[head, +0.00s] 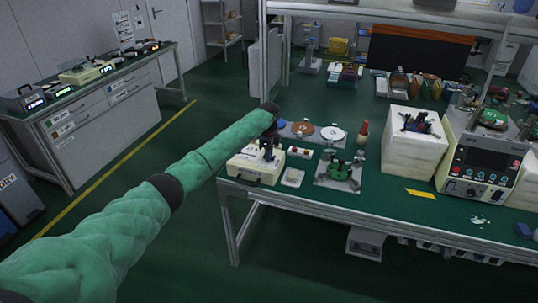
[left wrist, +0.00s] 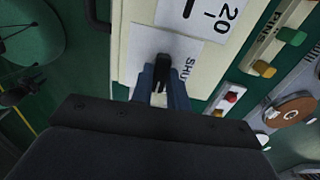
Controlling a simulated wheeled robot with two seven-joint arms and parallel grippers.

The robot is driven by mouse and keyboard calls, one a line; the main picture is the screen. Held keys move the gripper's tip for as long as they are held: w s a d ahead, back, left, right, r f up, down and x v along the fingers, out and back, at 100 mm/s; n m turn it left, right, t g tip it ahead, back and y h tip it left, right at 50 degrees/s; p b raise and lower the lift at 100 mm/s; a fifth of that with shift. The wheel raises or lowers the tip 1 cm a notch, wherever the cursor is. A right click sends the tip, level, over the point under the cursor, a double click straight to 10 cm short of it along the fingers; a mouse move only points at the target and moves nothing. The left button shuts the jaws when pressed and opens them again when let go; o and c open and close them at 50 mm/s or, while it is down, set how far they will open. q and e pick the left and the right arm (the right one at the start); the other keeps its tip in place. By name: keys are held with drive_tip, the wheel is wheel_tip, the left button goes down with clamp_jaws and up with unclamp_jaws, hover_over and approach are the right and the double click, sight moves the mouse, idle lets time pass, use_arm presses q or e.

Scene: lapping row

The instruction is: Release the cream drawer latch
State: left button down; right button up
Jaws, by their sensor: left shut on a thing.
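The cream drawer unit (head: 256,168) stands at the near left corner of the green bench, with a dark handle on its front. My left gripper (head: 268,148) reaches down onto its top. In the left wrist view, the cream top (left wrist: 125,45) carries white labels, one reading "SHUT" in part. There, the fingers of my left gripper (left wrist: 165,82) are closed on a small dark latch piece (left wrist: 163,63) beside that label. The fingers hide much of the latch, so its exact position cannot be told. My right gripper is not in view.
Copper and white discs lie behind. A white block (head: 412,143) and an instrument (head: 485,165) stand farther right. The bench's front edge is near.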

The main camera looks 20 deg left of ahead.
use_arm(q)
drive_tip(key=shift+r, duration=0.15)
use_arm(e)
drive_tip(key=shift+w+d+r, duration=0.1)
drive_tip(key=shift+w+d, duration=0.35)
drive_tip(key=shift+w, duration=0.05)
